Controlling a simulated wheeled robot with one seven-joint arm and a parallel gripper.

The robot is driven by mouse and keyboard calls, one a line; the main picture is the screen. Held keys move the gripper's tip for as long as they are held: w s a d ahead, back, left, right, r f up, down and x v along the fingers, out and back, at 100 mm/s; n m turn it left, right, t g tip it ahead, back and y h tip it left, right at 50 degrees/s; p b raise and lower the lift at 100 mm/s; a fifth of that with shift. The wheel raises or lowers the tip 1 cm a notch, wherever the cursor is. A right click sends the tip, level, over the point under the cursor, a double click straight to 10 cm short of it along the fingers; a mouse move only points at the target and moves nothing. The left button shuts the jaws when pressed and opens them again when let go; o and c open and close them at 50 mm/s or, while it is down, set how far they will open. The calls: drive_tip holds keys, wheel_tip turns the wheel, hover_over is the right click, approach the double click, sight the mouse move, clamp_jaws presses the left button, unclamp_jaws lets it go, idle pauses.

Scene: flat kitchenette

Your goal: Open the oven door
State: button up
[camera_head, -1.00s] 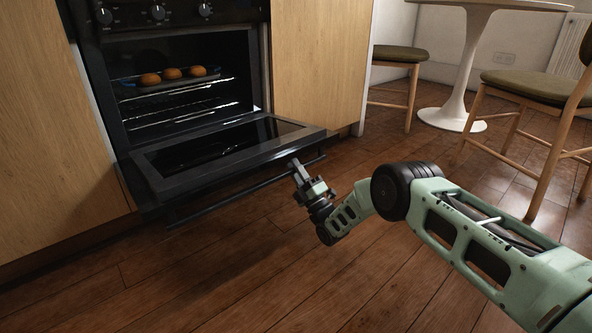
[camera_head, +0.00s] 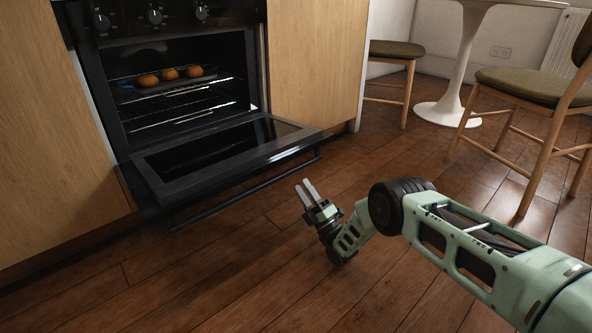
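The oven door (camera_head: 230,150) is folded down and lies open, close to level, in front of the oven (camera_head: 185,45). Its dark bar handle (camera_head: 255,188) runs along the front edge of the door. Inside the oven, a tray with three round buns (camera_head: 171,74) rests on a rack. My gripper (camera_head: 307,192) is in front of the door's right end, apart from the handle. Its two pale fingers are spread apart with nothing between them.
Wooden cabinet fronts (camera_head: 312,65) flank the oven. Chairs (camera_head: 535,90) and a white pedestal table (camera_head: 462,65) stand at the back right. The wooden floor (camera_head: 200,285) in front of the oven is clear.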

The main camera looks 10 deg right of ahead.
drive_tip(key=shift+p+v, duration=0.6)
drive_tip(key=shift+v, duration=1.65)
